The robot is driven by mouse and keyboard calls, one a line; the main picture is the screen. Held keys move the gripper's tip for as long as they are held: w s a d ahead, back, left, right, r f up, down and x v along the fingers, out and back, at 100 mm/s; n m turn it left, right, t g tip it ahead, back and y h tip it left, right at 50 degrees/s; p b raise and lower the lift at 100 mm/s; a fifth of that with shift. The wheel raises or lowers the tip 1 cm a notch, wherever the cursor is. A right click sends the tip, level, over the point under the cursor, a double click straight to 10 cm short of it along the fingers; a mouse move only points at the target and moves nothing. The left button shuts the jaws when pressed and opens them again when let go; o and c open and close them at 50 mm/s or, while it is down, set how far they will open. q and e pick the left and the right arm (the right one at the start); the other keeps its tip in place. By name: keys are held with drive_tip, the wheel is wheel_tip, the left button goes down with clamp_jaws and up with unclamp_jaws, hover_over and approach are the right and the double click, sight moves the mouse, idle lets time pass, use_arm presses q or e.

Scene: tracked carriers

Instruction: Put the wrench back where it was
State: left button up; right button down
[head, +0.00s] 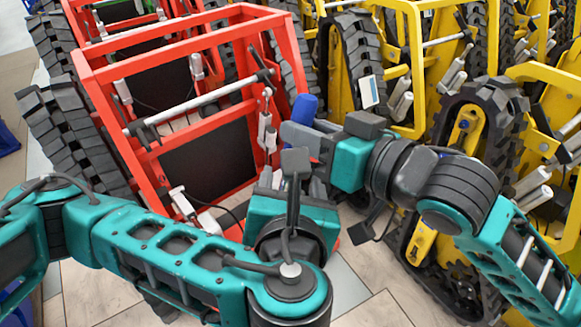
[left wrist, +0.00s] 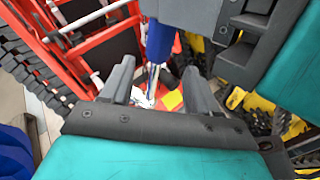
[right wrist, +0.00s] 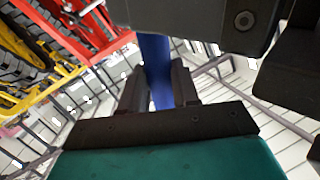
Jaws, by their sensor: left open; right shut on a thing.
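The wrench has a blue handle (head: 304,107) that sticks up between the red and yellow carriers in the head view. My right gripper (head: 300,137) is shut on this handle, which also shows between its fingers in the right wrist view (right wrist: 158,72). In the left wrist view the handle (left wrist: 159,42) points down into a thin metal shaft (left wrist: 152,82). My left gripper (left wrist: 160,88) is open just below my right gripper. Its fingers appear on either side of the shaft; whether they touch it I cannot tell. The wrench's lower end is hidden.
A red tracked carrier frame (head: 185,50) stands to the left, close to both grippers. Yellow tracked carriers (head: 400,75) crowd the right. A black track (head: 482,110) lies near my right arm. Tiled floor (head: 375,312) shows in front.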

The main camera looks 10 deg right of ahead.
use_arm(q)
drive_tip(key=shift+x, duration=2.5)
drive_tip(key=shift+a, duration=0.1)
drive_tip(key=shift+c, duration=0.3)
drive_tip(key=shift+s+d, duration=0.15)
drive_tip(key=shift+d, duration=0.05)
clamp_jaws()
use_arm(e)
drive_tip(key=shift+r, duration=0.1)
drive_tip(key=c, duration=1.1)
unclamp_jaws()
use_arm(q)
drive_tip(key=shift+a, duration=0.1)
use_arm(e)
drive_tip(key=o, duration=0.3)
drive_tip(key=shift+o, duration=0.2)
